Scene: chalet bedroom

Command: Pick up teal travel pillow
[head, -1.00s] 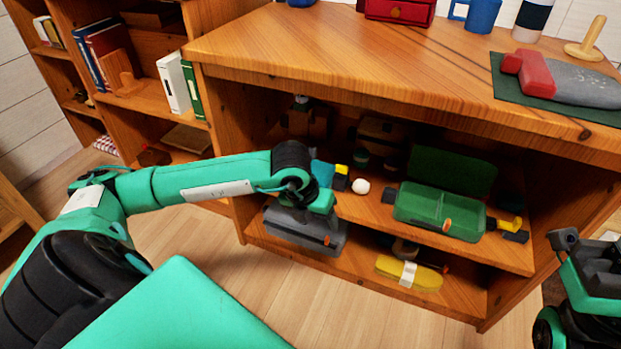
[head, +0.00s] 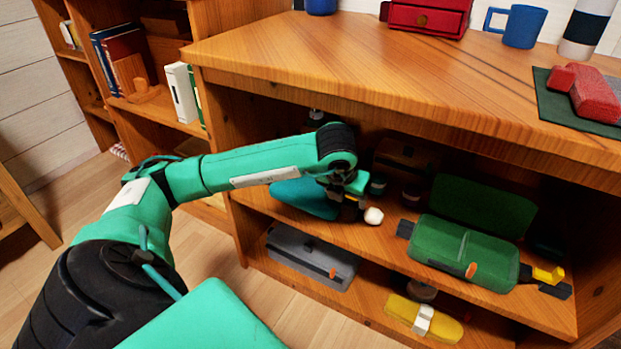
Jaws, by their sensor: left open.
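The teal travel pillow (head: 303,199) lies on the upper inner shelf of the wooden unit, at its left end. My left forearm passes above and in front of it and hides part of it. My left gripper (head: 350,208) is inside the shelf opening, at the pillow's right end. Its jaws are open, though the fingers are small and dark here. I cannot tell whether they touch the pillow. My right gripper is out of view.
A white ball (head: 373,216) sits just right of the gripper. A grey case (head: 308,258) and a yellow item (head: 440,322) lie on the lower shelf. The thick tabletop (head: 330,55) overhangs the opening.

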